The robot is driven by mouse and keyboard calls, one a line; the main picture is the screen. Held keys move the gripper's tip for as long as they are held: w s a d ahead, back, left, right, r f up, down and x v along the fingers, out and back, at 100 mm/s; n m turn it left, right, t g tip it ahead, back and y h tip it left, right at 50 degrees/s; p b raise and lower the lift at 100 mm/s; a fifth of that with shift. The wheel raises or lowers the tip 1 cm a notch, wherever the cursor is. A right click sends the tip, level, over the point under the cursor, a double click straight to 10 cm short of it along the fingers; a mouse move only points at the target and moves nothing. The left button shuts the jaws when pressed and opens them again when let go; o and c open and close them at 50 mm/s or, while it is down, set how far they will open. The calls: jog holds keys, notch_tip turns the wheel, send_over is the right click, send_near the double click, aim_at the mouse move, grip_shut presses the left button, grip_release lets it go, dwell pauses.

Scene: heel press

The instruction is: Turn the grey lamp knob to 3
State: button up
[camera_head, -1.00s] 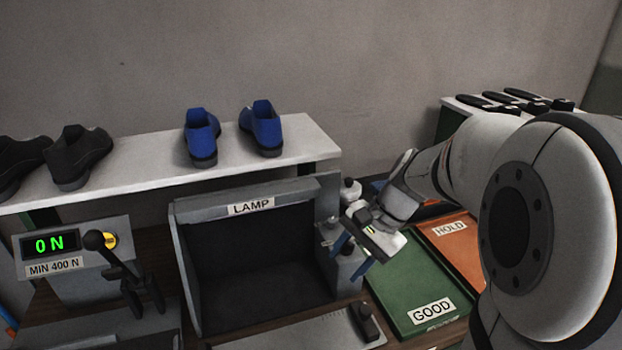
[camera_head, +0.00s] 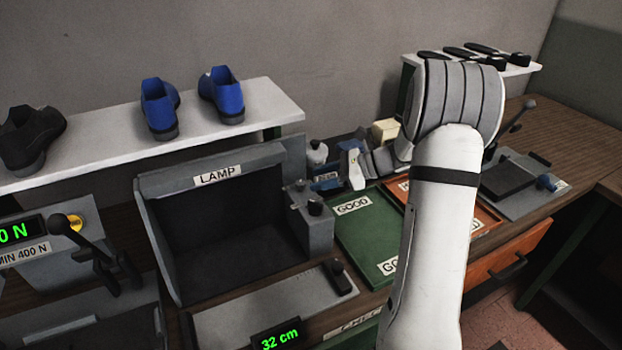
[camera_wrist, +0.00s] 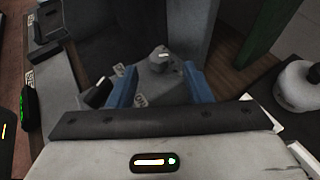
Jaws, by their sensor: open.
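The lamp hood (camera_head: 218,220) is a dark grey open box labelled LAMP. A grey control box (camera_head: 319,236) stands at its right side. The grey lamp knob (camera_head: 298,186) sits on top of that box, with a black switch (camera_head: 315,207) nearer the front. In the wrist view the knob (camera_wrist: 160,60) has a pale pointer mark and shows ahead, between the lines of my blue fingers. My gripper (camera_head: 328,178) is open and empty, to the right of the control box and pointing towards it. Contact with the knob does not show. The scale numbers are unreadable.
A bottle (camera_head: 317,153) stands behind the control box, close to my gripper. A green tray (camera_head: 371,232) marked GOOD lies to the right. A shelf (camera_head: 272,104) with blue shoes is behind the lamp. A lever press (camera_head: 75,235) is at left.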

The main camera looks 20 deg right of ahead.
aim_at(301, 186)
jog(key=shift+x, duration=1.6)
jog(key=shift+c, duration=0.3)
